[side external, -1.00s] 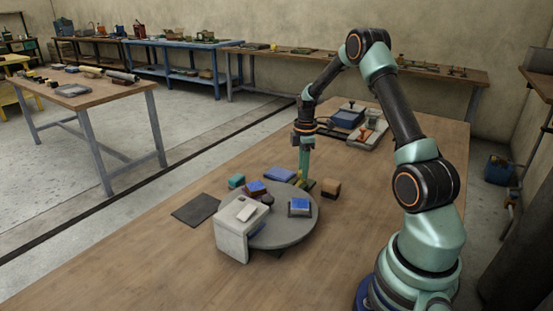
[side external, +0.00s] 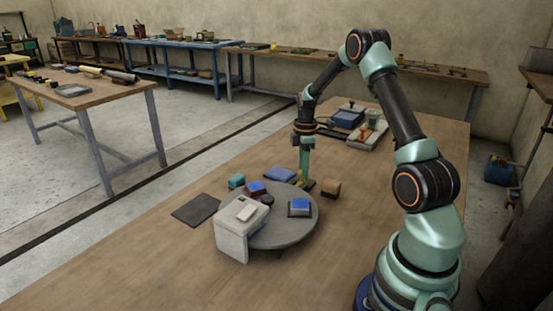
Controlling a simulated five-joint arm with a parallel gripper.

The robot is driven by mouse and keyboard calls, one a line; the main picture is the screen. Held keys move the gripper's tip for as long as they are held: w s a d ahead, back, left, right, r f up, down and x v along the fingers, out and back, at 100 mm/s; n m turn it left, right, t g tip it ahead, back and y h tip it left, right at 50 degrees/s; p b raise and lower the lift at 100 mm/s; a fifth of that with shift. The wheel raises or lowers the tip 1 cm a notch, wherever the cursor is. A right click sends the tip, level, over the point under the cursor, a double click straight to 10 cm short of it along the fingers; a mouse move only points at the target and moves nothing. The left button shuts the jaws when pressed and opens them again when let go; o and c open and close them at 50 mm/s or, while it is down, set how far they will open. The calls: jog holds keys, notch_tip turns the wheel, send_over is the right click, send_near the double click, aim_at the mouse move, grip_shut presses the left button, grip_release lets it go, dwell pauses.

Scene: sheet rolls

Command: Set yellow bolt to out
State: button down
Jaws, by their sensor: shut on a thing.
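A small yellow piece (side external: 299,180), which I take for the yellow bolt, shows at the far edge of the round grey turntable (side external: 285,235). My gripper (side external: 305,176) points straight down there and is shut on the yellow piece. The fingers cover much of it, so I cannot tell how far it is slid. A green part (side external: 311,184) stands right beside it.
On the turntable are a white-grey block (side external: 232,236), a blue-topped block (side external: 299,206) and another blue-topped block (side external: 256,188). A brown cube (side external: 330,188), a blue pad (side external: 279,174), a teal block (side external: 236,181) and a dark mat (side external: 195,209) lie around it. The table's front is clear.

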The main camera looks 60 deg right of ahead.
jog(key=shift+r, duration=0.1)
jog(key=shift+d, duration=1.7)
jog(key=c, duration=0.5)
grip_release()
jog(key=shift+r, duration=0.1)
notch_tip(320, 180, up, 12)
jog(key=shift+f, duration=0.1)
